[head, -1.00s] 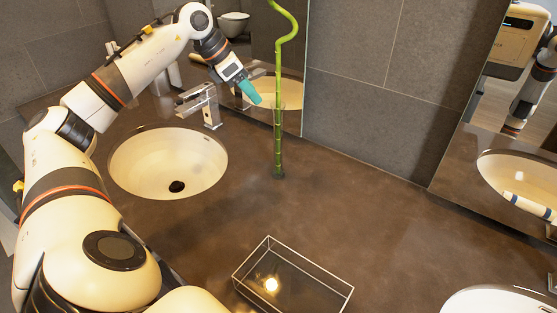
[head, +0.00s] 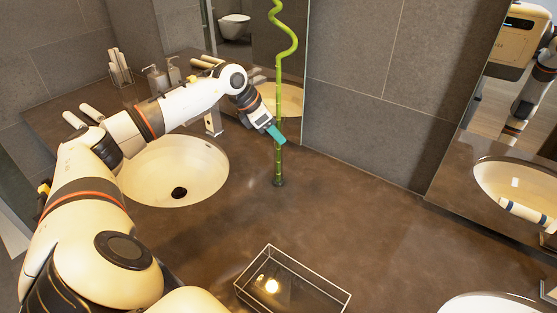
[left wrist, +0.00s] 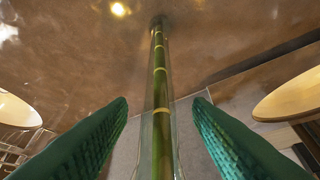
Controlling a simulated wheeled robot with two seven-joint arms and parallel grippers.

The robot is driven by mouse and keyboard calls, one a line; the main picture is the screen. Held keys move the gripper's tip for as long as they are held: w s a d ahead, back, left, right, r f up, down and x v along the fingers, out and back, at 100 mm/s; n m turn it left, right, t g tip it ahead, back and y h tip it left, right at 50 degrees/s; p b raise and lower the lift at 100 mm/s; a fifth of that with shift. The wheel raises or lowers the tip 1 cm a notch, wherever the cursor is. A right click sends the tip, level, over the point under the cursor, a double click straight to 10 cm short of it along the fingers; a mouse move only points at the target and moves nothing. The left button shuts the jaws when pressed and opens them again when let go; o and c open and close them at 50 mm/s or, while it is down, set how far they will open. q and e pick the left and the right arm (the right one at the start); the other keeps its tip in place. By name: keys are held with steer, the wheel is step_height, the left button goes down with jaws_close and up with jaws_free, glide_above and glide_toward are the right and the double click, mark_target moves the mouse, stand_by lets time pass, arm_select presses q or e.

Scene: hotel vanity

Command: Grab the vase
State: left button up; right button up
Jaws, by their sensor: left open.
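The vase (left wrist: 172,120) is a slim clear glass tube with a green bamboo stalk (head: 278,160) standing in it. It stands upright on the brown counter, right of the sink, and its glass is hard to make out in the head view. My left gripper (head: 276,134) is at the stalk, at about the height of the vase's upper part. In the left wrist view its two green fingers (left wrist: 160,105) are open, one on each side of the vase, with a gap on both sides. My right gripper is not in view.
A round sink (head: 172,172) with a faucet (head: 213,122) lies left of the vase. A clear tray (head: 292,283) sits at the front. A mirror is behind the vase. Soap bottles (head: 158,80) and rolled towels stand at back left. The counter right of the vase is clear.

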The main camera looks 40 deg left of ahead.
arm_select(q)
jaws_close()
steer(key=shift+r, duration=0.1)
